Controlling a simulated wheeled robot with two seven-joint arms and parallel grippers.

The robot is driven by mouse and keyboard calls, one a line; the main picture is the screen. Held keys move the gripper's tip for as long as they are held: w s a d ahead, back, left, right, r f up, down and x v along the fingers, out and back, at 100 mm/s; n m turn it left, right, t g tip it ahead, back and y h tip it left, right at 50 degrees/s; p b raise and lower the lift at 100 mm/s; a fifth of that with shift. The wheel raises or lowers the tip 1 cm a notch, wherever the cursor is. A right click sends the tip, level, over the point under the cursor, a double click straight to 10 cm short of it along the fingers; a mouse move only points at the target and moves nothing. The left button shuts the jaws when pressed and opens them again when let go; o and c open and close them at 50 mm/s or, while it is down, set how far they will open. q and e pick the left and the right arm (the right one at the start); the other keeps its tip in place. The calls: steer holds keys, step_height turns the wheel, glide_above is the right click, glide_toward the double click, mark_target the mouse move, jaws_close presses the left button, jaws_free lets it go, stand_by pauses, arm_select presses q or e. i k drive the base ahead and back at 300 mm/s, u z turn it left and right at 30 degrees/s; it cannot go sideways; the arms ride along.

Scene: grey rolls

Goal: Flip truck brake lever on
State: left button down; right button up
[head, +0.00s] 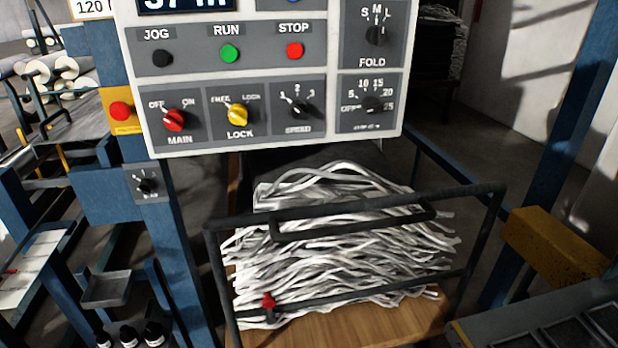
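A small red lever (268,302) shows low on the dark frame of a truck (360,207), at its left side. The truck has black tube rails and a wooden deck (370,328), and it carries a heap of grey-white strips (340,250). Whether the red lever is the brake lever, and whether it is on or off, I cannot tell at this size. Neither of my grippers shows in the head view.
A yellow block (555,248) and a dark grey surface (560,325) are at the right. Bottles (153,334) stand at the bottom left.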

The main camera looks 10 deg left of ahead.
mark_target(268, 303)
steer(key=u, duration=0.7)
steer(key=i, duration=0.4)
steer(key=z, duration=0.95)
